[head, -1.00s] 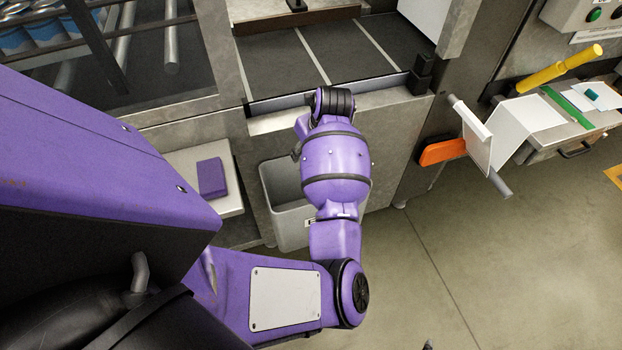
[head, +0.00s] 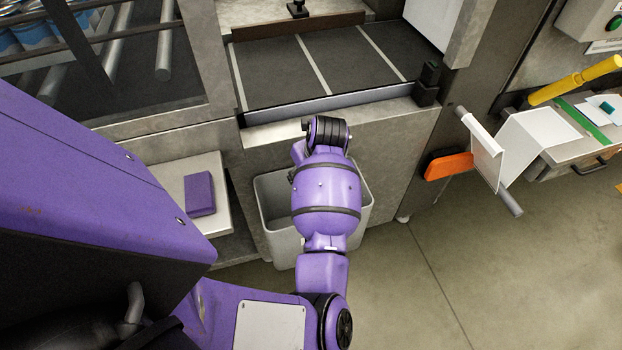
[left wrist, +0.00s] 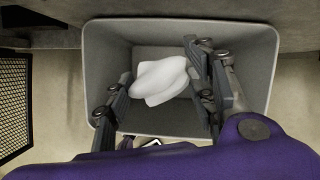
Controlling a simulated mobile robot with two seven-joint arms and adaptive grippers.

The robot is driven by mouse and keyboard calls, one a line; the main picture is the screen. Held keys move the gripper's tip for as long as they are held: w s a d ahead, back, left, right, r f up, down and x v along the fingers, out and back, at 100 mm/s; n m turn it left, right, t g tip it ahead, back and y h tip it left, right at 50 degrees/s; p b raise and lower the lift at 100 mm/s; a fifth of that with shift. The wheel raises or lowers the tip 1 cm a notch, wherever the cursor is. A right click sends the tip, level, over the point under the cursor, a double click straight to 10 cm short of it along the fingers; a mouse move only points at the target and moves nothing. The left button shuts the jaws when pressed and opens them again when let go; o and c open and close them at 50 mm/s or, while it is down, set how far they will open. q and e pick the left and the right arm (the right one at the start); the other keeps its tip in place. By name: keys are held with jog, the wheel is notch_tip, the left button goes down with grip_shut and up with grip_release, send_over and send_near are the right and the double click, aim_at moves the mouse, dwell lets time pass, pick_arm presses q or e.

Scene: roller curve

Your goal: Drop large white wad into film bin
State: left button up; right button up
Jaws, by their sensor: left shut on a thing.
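The film bin, a grey open-topped bin (head: 275,235), stands on the floor against the machine front, partly hidden by my left arm in the head view. The left wrist view looks down into the bin (left wrist: 262,75). The large white wad (left wrist: 160,80) is a crumpled white lump between the fingers of my left gripper (left wrist: 163,84), over the bin's opening. The gripper is shut on the wad. How far it is above the bin floor is hard to tell. In the head view my arm hides the wad and gripper. My right gripper is not in view.
A pale shelf with a purple block (head: 200,193) is left of the bin. A dark conveyor bed (head: 320,70) is behind and above it. An orange paddle (head: 447,164) and white sheet holder (head: 487,150) stick out at right. The floor at right is clear.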

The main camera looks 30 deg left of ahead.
pick_arm(q)
jog(key=shift+w+r, duration=0.15)
jog(key=o, duration=1)
jog(key=shift+d+r, duration=0.1)
jog(key=shift+r, duration=0.05)
jog(key=s+d, duration=0.2)
jog(key=d, duration=0.1)
jog(key=s+d, duration=0.1)
jog(key=d, duration=0.3)
jog(key=s+d, duration=0.2)
jog(key=d, duration=0.2)
jog(key=shift+s+r, duration=0.35)
jog(key=shift+r, duration=0.05)
